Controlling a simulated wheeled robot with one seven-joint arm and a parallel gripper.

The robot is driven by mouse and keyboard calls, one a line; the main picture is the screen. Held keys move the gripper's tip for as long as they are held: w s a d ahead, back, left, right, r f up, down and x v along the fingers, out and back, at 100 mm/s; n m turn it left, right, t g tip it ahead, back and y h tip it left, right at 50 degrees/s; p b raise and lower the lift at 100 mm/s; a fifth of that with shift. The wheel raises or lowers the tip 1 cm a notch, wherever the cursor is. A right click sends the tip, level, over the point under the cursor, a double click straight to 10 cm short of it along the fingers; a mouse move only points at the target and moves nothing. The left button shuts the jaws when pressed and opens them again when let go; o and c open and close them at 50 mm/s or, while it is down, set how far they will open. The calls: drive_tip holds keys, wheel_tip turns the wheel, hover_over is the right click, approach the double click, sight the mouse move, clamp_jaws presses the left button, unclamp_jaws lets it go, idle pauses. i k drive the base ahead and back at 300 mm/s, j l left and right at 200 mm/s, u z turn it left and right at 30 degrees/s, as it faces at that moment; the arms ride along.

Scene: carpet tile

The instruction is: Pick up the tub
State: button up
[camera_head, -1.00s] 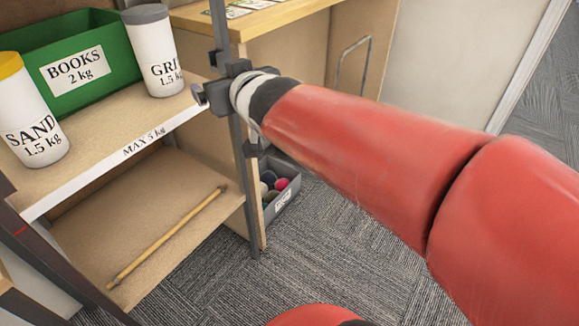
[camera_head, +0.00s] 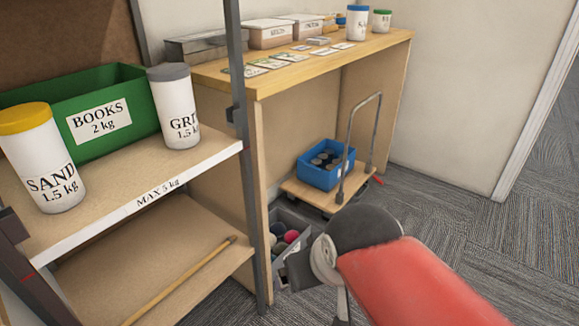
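Several tub-like containers show in the head view, and I cannot tell which one the task means. A green tub (camera_head: 130,84) labelled BOOKS 2 kg stands on the upper shelf. A blue tub (camera_head: 322,176) with dark round things in it sits on a low trolley. A grey tub (camera_head: 291,262) with coloured balls is on the floor, partly hidden by the shelf post and my arm. My gripper (camera_head: 297,270) is low, in front of the grey tub in the picture. Its fingers are not clear, and I cannot tell whether they touch anything.
A yellow-lidded SAND container (camera_head: 45,165) and a grey-lidded GRIT container (camera_head: 174,105) flank the green tub. The shelf edge (camera_head: 158,188) reads MAX 5 kg. A stick (camera_head: 180,282) lies below. The trolley (camera_head: 309,192) has an upright handle. Carpet at right is clear.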

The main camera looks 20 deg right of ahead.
sight(356, 23)
drive_tip(key=i+l+z, duration=0.1)
drive_tip(key=z, duration=0.35)
drive_tip(key=i+l+z, duration=0.1)
drive_tip(key=z, duration=0.3)
drive_tip(key=i+l+z, duration=0.1)
drive_tip(key=z, duration=0.35)
